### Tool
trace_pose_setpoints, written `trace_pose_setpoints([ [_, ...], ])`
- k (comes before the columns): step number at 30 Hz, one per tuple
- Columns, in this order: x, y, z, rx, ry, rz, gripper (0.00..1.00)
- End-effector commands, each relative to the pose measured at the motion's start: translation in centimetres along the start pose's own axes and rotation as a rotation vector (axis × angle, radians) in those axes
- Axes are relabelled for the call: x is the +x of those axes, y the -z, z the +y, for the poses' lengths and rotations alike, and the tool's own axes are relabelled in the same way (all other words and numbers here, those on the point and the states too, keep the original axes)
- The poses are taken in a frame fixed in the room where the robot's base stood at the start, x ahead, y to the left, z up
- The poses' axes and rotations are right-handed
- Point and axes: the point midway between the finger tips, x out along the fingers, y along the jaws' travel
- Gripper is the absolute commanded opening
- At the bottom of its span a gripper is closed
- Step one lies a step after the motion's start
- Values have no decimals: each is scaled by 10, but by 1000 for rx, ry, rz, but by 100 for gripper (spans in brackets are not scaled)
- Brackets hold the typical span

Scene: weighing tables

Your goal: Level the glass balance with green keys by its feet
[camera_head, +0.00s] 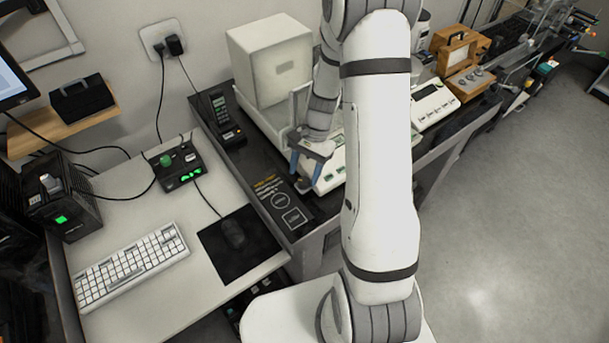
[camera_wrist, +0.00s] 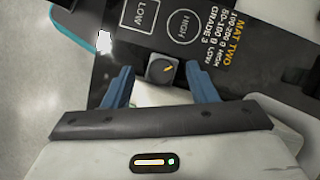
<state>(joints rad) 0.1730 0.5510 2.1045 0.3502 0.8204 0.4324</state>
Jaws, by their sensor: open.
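A pale balance (camera_head: 334,171) with green keys on its front stands on the dark bench, partly hidden behind my arm. My gripper (camera_head: 306,173) is at its front left corner, pointing down. A small dark round foot knob (camera_head: 303,186) shows just below the fingertips. The fingers are open, with a gap on both sides of the knob. The balance's level bubble cannot be made out.
A black mat (camera_head: 268,187) marked MAT TWO (camera_wrist: 190,25) lies left of the balance. A dark handset (camera_head: 221,113) stands behind it. A second pale instrument (camera_head: 433,106) and a wooden case (camera_head: 460,48) stand farther right. A desk with a keyboard (camera_head: 131,267) is at left.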

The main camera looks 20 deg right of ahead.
Motion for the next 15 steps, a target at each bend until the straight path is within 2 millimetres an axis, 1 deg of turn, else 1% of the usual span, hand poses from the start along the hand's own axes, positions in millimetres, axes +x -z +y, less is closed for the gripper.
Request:
trace_pose_setpoints([
  [1, -10, -3, -1, -2, 3, 4, 52],
  [3, -22, -8, 0, -1, 3, 4, 52],
  [9, -52, -21, 0, -2, 1, 2, 52],
  [12, -61, -25, 0, 0, 1, 1, 52],
  [15, -66, -28, 0, 1, 1, 1, 52],
])
